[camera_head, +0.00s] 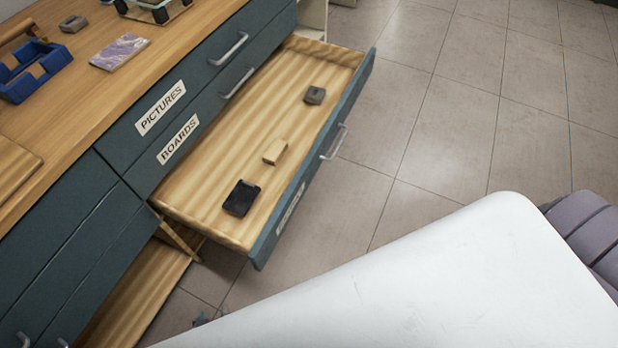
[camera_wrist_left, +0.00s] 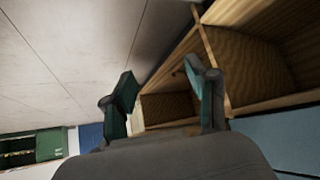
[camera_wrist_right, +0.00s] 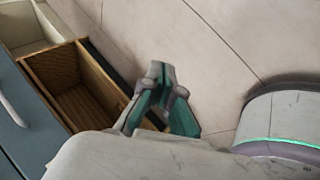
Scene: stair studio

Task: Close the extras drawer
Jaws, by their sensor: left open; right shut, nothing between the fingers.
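The pulled-out drawer (camera_head: 235,150) has a pale wood inside and a blue-grey front with a metal handle (camera_head: 333,143). Its label (camera_head: 291,208) is too slanted to read, so I cannot confirm it is the extras drawer. Inside lie a black flat item (camera_head: 241,198), a small wooden block (camera_head: 275,151) and a grey block (camera_head: 315,95). My left gripper (camera_wrist_left: 160,78) is open and empty, with open wooden compartments beyond it in the left wrist view. My right gripper (camera_wrist_right: 161,72) is shut and empty beside an open wooden drawer (camera_wrist_right: 75,85); contact cannot be told.
Shut drawers labelled PICTURES (camera_head: 160,107) and BOARDS (camera_head: 178,139) are above. A lower wooden drawer (camera_head: 140,290) also stands open at the lower left. The countertop (camera_head: 65,115) holds a blue tray (camera_head: 35,68) and other items. The tiled floor (camera_head: 450,120) is clear at right.

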